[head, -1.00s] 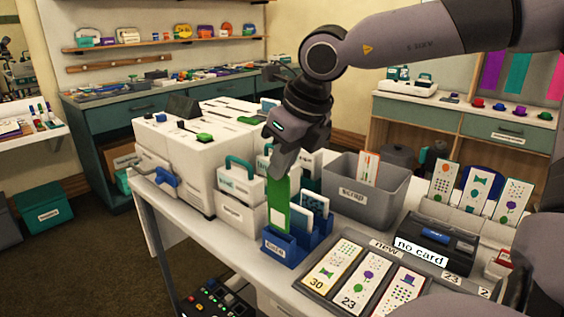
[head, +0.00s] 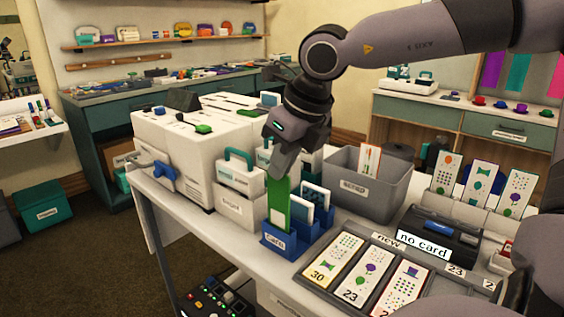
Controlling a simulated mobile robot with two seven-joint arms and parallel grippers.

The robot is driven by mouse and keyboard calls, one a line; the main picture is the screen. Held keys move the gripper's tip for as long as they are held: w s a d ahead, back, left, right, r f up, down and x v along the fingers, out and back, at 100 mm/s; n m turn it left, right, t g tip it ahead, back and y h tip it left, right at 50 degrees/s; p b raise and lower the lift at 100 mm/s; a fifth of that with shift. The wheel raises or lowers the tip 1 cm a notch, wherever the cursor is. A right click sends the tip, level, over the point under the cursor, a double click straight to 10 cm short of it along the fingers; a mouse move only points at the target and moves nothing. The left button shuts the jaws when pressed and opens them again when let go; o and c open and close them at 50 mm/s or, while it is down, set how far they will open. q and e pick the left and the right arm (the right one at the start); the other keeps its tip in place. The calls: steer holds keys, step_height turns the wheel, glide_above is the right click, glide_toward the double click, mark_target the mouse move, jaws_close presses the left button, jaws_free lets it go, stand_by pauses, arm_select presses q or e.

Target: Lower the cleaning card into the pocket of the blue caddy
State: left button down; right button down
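The cleaning card is a tall green card with a white panel (head: 283,190). My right gripper (head: 284,168) is shut on its top end and points down. The card hangs nearly upright at the left part of the blue caddy (head: 279,243), on the bench's front part. The caddy's front wall seems to hide the card's lower end, so how deep it sits cannot be told. White-and-blue cards (head: 313,207) stand in the caddy slots just right of the green card. My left gripper is not in view.
White machine boxes (head: 185,150) and a small teal-handled case (head: 240,177) stand left and behind the caddy. A grey scrap bin (head: 378,200) is to the right. A tray of printed cards (head: 318,292) and a black "no card" device (head: 436,236) are at front right.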

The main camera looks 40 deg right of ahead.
mark_target(282, 185)
steer(key=shift+f+b, duration=0.45)
steer(key=shift+f, duration=0.1)
steer(key=shift+f+b, duration=1.55)
steer(key=shift+b, duration=0.1)
steer(key=c, duration=1.2)
jaws_free()
steer(key=shift+c, duration=0.2)
steer(key=shift+p+v, duration=0.4)
steer(key=shift+v, duration=3.2)
